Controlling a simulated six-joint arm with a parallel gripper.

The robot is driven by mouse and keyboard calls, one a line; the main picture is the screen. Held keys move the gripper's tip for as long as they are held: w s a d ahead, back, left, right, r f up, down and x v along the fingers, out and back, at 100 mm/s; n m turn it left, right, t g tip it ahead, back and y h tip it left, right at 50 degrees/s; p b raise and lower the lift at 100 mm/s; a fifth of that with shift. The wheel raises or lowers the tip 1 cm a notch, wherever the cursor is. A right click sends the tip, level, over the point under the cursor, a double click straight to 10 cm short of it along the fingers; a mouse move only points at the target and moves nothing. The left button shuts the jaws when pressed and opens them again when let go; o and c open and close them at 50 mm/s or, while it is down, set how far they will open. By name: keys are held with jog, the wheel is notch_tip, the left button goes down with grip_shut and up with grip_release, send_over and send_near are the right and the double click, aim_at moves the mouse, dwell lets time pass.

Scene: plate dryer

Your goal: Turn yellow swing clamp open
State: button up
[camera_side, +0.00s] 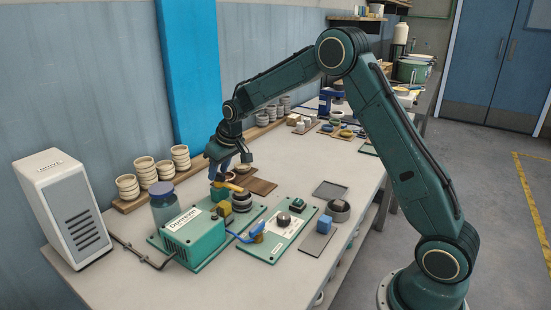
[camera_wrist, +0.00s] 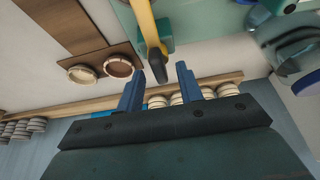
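The yellow swing clamp (camera_side: 227,186) sits on a green block at the back of the teal fixture (camera_side: 195,235). In the wrist view the yellow clamp arm (camera_wrist: 147,22) comes down from the top edge and ends in a dark tip. My gripper (camera_side: 228,168) is just above the clamp in the side view. In the wrist view my gripper (camera_wrist: 161,70) has its two blue fingers apart, with the clamp's dark tip showing between the fingertips. I see no clear contact, and cannot tell how deep the tip lies between the fingers.
A lidded jar (camera_side: 165,208) and a dark round part (camera_side: 242,201) stand close to the clamp. Stacked bowls (camera_side: 145,170) line the wall. A brown board (camera_side: 262,186) lies behind.

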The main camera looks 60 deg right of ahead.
jog(key=shift+w+f, duration=0.1)
jog(key=shift+f, duration=0.15)
jog(key=shift+c, duration=0.5)
grip_shut()
